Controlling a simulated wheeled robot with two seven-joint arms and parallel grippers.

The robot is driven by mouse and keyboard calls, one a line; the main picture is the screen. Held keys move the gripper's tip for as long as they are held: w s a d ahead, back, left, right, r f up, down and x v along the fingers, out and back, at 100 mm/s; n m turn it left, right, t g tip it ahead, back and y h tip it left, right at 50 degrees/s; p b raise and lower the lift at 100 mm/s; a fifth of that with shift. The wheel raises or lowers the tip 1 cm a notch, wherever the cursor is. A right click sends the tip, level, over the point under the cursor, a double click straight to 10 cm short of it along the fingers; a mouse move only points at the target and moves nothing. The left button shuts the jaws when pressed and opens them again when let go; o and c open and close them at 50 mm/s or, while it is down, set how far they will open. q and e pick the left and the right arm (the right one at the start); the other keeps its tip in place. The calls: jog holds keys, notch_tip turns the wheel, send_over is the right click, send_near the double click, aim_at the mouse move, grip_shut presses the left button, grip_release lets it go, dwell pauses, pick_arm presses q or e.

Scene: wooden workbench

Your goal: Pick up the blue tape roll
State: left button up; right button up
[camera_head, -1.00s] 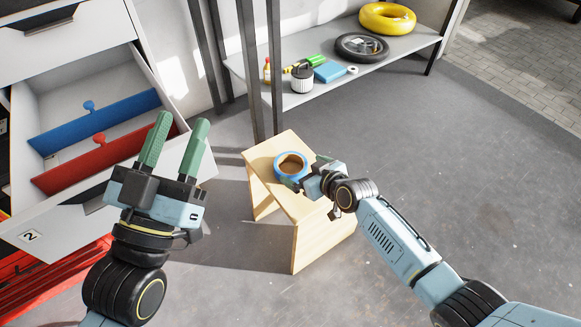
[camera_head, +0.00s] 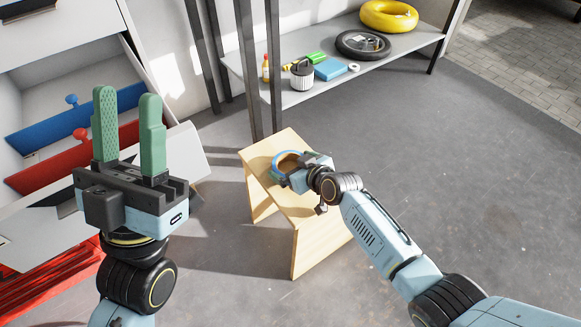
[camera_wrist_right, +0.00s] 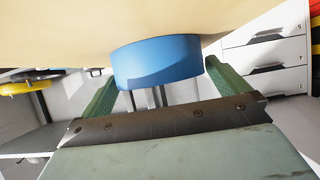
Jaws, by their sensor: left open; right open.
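The blue tape roll (camera_head: 281,160) lies on top of a small wooden stool (camera_head: 262,152) in the head view, partly hidden by my right gripper. In the right wrist view the tape roll (camera_wrist_right: 157,62) sits between the two green fingers of my right gripper (camera_wrist_right: 157,78), which is open; a gap shows toward the right finger. My right gripper (camera_head: 291,170) is at the roll's near side in the head view. My left gripper (camera_head: 128,130) is open and empty, fingers pointing up, away from the stool at the left.
A cabinet with open drawers holding blue (camera_head: 75,118) and red (camera_head: 70,158) dividers stands at the left. A low shelf (camera_head: 385,60) at the back carries a yellow ring, a wheel, a canister and small items. Dark posts (camera_head: 248,70) rise behind the stool. Floor at right is clear.

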jog(key=shift+c, duration=0.4)
jog(key=c, duration=0.7)
jog(key=shift+c, duration=0.8)
jog(key=shift+r, duration=0.15)
